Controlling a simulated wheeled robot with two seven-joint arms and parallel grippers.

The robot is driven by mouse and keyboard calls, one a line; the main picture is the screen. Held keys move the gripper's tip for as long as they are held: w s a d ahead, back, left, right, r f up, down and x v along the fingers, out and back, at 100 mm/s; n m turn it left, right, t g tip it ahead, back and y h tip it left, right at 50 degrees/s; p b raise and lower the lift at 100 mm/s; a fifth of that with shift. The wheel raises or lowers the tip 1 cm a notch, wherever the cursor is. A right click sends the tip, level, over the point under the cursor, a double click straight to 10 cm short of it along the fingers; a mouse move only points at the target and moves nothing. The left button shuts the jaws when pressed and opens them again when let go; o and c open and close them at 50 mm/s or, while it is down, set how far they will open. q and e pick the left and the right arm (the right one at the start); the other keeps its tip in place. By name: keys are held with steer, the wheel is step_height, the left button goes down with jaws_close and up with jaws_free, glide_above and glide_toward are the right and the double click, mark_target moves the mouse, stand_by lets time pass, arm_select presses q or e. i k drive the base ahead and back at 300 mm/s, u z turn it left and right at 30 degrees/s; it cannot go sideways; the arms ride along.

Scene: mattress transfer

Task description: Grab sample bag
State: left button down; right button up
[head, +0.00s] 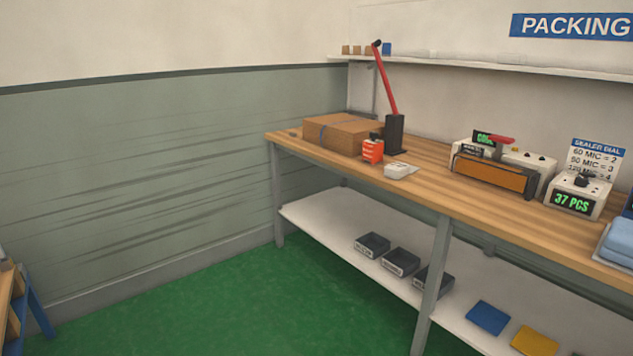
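No thing that I can surely call a sample bag shows in the head view. A light blue folded or stacked item (617,240) sits at the right edge of the workbench, partly cut off by the picture; I cannot tell what it is. A small white item (400,171) lies on the bench near the orange-red box. Flat blue (488,317) and yellow (535,341) pieces lie on the lower shelf. Neither of my grippers is in view.
The wooden workbench (430,192) carries a cardboard box (335,133), a red-handled press (394,132), a sealer (490,178) and a counter display reading 37 PCS (573,202). Dark bins (401,261) stand on the lower shelf. The green floor (215,310) is clear.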

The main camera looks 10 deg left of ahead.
mark_target(397, 170)
steer(key=u, duration=0.85)
steer(key=i, duration=1.25)
steer(key=u, duration=0.25)
steer(key=i, duration=1.9)
steer(key=z, duration=1.65)
steer(key=i, duration=0.9)
steer(key=z, duration=0.9)
